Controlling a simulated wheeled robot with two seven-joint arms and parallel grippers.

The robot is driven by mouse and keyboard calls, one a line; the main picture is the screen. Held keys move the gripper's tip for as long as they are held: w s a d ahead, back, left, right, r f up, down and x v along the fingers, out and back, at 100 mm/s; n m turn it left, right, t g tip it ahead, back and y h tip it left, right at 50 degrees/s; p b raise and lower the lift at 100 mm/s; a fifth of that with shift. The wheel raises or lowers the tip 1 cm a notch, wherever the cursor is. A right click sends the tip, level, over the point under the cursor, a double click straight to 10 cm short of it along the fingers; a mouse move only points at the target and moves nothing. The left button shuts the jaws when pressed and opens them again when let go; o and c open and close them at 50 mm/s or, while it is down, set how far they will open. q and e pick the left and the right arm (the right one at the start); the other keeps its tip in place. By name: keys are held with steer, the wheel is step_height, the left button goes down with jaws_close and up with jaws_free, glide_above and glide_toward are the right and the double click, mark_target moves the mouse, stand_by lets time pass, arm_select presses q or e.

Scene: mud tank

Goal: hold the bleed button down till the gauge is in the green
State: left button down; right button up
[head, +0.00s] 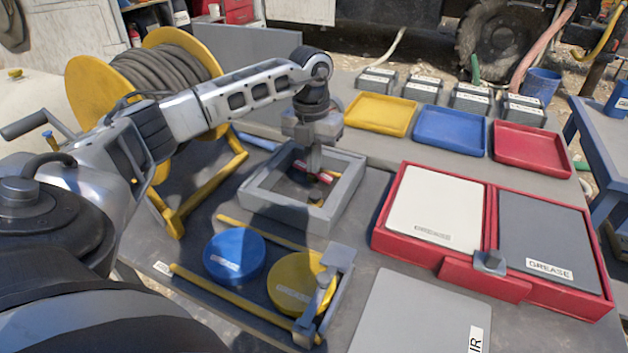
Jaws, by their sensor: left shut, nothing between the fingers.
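My left gripper (314,168) is shut and empty, pointing down over the opening of a square grey frame (262,198) on the bench. Inside the frame, a small red part with a pale label (326,177) shows close beside the fingertips. The gripper and the frame's walls hide much of the inside. I cannot tell whether the fingertips touch anything there. I cannot make out the bleed button or the gauge for certain. My right gripper is not in view.
A yellow hose reel (86,88) stands left, behind my left arm. Blue (232,256) and yellow (296,280) round lids lie in front of the frame. A red case (456,266) is right. Yellow (380,114), blue (450,131) and red (530,149) trays stand behind.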

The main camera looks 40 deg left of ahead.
mark_target(315, 195)
arm_select(q)
step_height(315, 195, down, 6)
steer(key=shift+d+r, duration=0.1)
steer(key=shift+d, duration=0.05)
stand_by(0.3)
step_height(315, 195, down, 2)
steer(key=shift+f+b, duration=0.2)
steer(key=shift+b, duration=0.25)
steer(key=shift+s+d+r, duration=0.1)
steer(key=shift+s, duration=0.05)
steer(key=shift+f, duration=0.2)
steer(key=shift+d, duration=0.15)
stand_by(1.3)
steer(key=shift+r, duration=0.1)
stand_by(0.7)
step_height(315, 195, up, 17)
steer(key=a, duration=0.1)
steer(key=shift+w+a, duration=0.1)
steer(key=shift+w, duration=0.1)
stand_by(0.6)
